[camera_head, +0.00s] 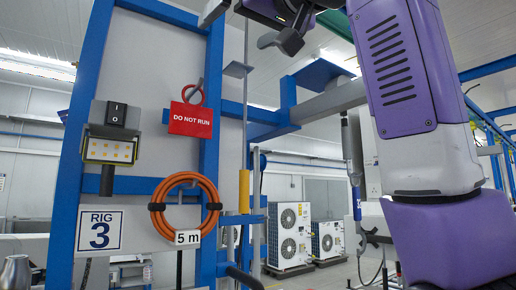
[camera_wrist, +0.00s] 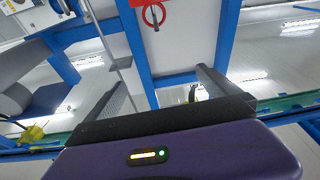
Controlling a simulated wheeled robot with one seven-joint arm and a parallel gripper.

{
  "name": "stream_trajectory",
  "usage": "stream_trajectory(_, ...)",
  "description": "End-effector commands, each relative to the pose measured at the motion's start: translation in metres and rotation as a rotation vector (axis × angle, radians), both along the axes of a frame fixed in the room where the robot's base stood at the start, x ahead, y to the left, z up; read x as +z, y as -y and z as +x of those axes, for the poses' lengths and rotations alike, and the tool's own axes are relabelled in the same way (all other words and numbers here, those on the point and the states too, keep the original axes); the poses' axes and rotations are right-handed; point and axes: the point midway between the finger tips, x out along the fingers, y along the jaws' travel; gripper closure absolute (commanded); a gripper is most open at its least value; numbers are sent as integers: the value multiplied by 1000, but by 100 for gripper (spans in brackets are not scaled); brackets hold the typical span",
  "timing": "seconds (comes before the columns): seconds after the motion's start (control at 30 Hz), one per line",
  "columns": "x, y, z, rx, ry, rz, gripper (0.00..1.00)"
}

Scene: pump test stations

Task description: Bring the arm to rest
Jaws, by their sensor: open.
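My purple and white arm (camera_head: 405,90) is raised along the right of the head view, in front of the rig. My gripper (camera_wrist: 160,85) shows in the wrist view with its two grey fingers wide apart and nothing between them. In the head view only a dark part of the gripper (camera_head: 286,38) shows at the top edge; the rest is cut off by the frame. Through the gap the wrist view shows blue frame bars and pale panels beyond the fingers.
A blue rig frame (camera_head: 214,110) stands left of my arm. On it hang a red DO NOT RUN tag (camera_head: 190,120), a coiled orange hose (camera_head: 155,207), a work lamp (camera_head: 109,150) and a RIG 3 sign (camera_head: 100,231). A bracket (camera_head: 330,100) juts toward my arm. White fan units (camera_head: 290,235) stand behind.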

Motion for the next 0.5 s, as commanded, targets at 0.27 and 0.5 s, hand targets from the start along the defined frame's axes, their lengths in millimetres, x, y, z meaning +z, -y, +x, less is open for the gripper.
stream_trajectory(0.27,-83,19,63,-26,101,131,0)
stream_trajectory(0.5,-184,47,100,-82,157,221,0)
